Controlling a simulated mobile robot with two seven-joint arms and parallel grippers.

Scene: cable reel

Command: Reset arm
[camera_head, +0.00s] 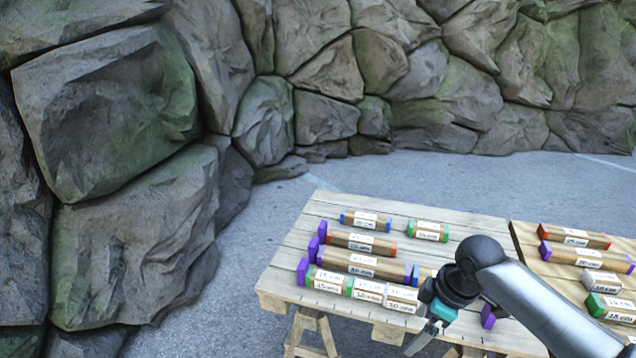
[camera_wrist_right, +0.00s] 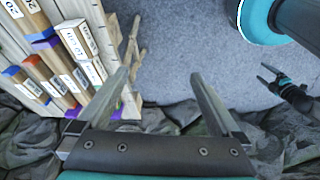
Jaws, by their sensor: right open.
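My right gripper (camera_head: 422,338) hangs at the front edge of the wooden table (camera_head: 292,250), near the printed blocks. In the right wrist view its two fingers (camera_wrist_right: 168,100) are wide apart with only grey ground and part of the rock between them, so it is open and empty. My left gripper (camera_wrist_right: 270,77) shows small at the right of the right wrist view, away from the table.
Labelled wooden blocks with coloured ends, such as a red-ended one (camera_head: 360,243) and a green-ended one (camera_head: 428,231), lie in rows on the table. Purple end pieces (camera_head: 303,271) stand at their left. More blocks lie on a second board (camera_head: 525,238). A rock wall (camera_head: 110,110) rises behind and left.

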